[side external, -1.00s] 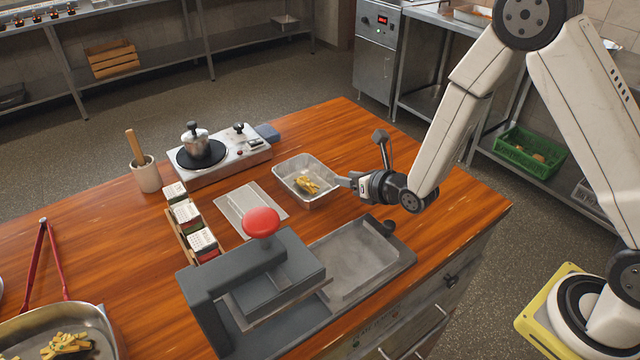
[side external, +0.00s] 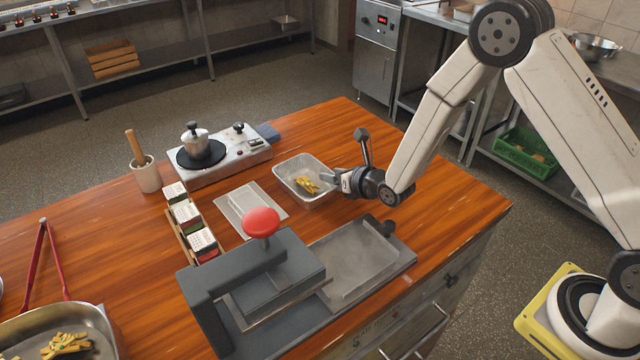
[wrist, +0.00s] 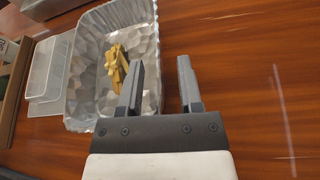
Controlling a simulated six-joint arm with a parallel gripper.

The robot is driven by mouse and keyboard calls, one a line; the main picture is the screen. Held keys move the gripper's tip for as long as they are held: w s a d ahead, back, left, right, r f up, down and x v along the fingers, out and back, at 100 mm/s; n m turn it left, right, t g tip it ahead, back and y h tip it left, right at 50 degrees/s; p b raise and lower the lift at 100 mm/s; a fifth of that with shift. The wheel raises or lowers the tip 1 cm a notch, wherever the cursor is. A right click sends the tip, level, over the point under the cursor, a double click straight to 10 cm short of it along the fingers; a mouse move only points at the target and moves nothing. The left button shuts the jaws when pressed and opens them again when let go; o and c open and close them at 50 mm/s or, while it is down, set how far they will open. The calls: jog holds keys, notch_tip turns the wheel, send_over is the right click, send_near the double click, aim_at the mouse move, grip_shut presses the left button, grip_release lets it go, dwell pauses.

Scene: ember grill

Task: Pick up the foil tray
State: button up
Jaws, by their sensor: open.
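The foil tray (side external: 290,167) is a silvery rectangular pan on the wooden counter, with yellow fries-like food (side external: 307,185) inside. It also shows in the wrist view (wrist: 86,75). My gripper (side external: 328,180) is at the tray's right side, open and empty. In the wrist view my gripper (wrist: 161,62) has its left finger over the tray's inside and its right finger over bare wood. The tray's right wall runs between the fingers. I cannot tell whether a finger touches it.
A translucent flat container (side external: 240,202) lies left of the tray. A hot plate (side external: 222,158) stands behind it. A grey press with a red knob (side external: 262,222) and a shallow metal plate (side external: 352,262) are in front. Wood right of the tray is clear.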

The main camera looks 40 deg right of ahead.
grip_shut()
jog(key=shift+r, duration=0.1)
dwell(0.3)
jog(key=shift+r, duration=4.9)
jog(key=shift+r, duration=0.15)
